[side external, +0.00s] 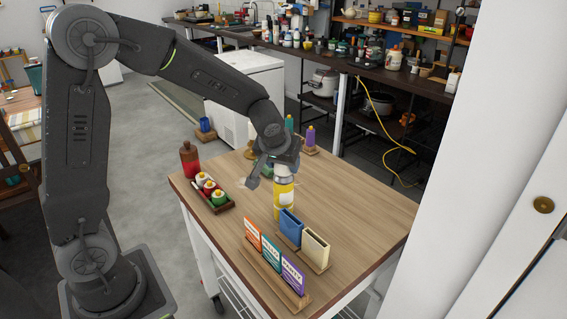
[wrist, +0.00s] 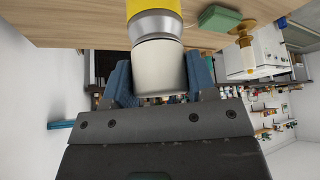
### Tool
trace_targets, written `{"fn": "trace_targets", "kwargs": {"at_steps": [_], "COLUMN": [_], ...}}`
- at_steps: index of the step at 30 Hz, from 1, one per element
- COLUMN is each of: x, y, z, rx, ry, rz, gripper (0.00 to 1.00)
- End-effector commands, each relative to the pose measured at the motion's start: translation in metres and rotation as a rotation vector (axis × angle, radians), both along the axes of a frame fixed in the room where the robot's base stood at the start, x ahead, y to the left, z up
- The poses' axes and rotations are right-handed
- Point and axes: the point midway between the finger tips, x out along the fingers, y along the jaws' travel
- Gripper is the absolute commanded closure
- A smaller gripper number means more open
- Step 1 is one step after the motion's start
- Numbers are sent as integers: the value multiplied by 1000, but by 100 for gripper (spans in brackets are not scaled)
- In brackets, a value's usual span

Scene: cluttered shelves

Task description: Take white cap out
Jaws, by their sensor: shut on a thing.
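A yellow bottle (side external: 284,198) stands upright on the wooden table. In the wrist view the yellow bottle (wrist: 152,8) has a silver shoulder and a white cap (wrist: 158,72). My gripper (side external: 283,163) is above the bottle, pointing down at its top. In the wrist view the two blue fingers of my gripper (wrist: 160,75) are on either side of the white cap, shut on it. The cap sits against the silver shoulder, with no clear gap. In the side view the cap is mostly hidden by my gripper.
Blue and cream holders (side external: 315,249) and a rack of upright cards (side external: 272,262) stand close in front of the bottle. A tray of small bottles (side external: 211,193) and a red-brown bottle (side external: 189,160) are left. Bottles on wooden bases (side external: 309,140) stand behind. The table's right side is clear.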

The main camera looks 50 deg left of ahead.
Motion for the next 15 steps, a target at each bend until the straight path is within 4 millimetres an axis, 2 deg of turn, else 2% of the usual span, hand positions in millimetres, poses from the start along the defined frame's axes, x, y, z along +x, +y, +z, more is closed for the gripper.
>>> {"fn": "trace_targets", "kwargs": {"at_steps": [15], "x": [0], "y": [0], "z": [15], "rx": [0], "ry": [-1], "rz": [1], "gripper": [73]}}
